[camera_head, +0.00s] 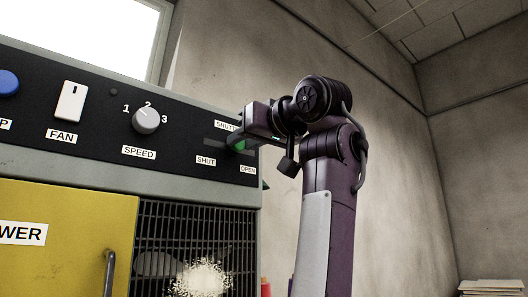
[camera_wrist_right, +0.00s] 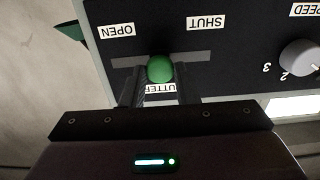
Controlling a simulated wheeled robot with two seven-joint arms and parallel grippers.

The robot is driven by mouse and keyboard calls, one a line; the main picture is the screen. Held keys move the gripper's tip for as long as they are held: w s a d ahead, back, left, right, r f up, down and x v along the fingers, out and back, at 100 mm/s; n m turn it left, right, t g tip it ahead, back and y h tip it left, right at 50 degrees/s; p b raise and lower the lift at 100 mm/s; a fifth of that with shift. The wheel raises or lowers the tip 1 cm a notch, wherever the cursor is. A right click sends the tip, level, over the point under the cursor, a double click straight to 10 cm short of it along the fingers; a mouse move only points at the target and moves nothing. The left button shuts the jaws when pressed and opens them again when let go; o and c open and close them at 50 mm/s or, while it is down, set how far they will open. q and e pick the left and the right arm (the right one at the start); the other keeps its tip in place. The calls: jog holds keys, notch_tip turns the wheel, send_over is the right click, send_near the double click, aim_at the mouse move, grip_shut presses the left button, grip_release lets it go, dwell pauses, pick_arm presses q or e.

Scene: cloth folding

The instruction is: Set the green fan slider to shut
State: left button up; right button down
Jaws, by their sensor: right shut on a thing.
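The green slider knob (camera_head: 240,145) is on the black control panel (camera_head: 180,150). Its label is partly covered and seems to read SHUTTER. In the right wrist view, turned upside down, the green knob (camera_wrist_right: 160,68) sits near the middle of its slot (camera_wrist_right: 200,58), between the OPEN label (camera_wrist_right: 117,30) and the SHUT label (camera_wrist_right: 206,22). My right gripper (camera_wrist_right: 158,82) is shut on the knob, a finger on each side. In the head view my right gripper (camera_head: 248,132) reaches the panel from the right and hides part of the slot. My left gripper is not in view.
A speed dial (camera_head: 146,120), a white FAN switch (camera_head: 71,101) and a blue button (camera_head: 8,82) lie left of the slider. Below are a yellow door (camera_head: 60,250) with a handle (camera_head: 109,273) and a dark grille (camera_head: 235,235). Wall (camera_head: 400,200) stands behind.

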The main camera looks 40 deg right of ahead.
aim_at(206, 142)
jog(key=a, duration=0.6)
jog(key=shift+s+f, duration=0.1)
jog(key=shift+s, duration=0.05)
jog(key=shift+d, duration=0.3)
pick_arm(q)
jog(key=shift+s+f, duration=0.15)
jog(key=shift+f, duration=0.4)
pick_arm(e)
jog(key=shift+a, duration=0.15)
jog(key=c, duration=1.2)
grip_release()
jog(key=shift+o, duration=0.5)
jog(key=shift+a, duration=0.2)
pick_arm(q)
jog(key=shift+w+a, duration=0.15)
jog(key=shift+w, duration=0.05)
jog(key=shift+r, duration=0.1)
pick_arm(e)
jog(key=shift+w+d, duration=0.15)
jog(key=shift+w, duration=0.05)
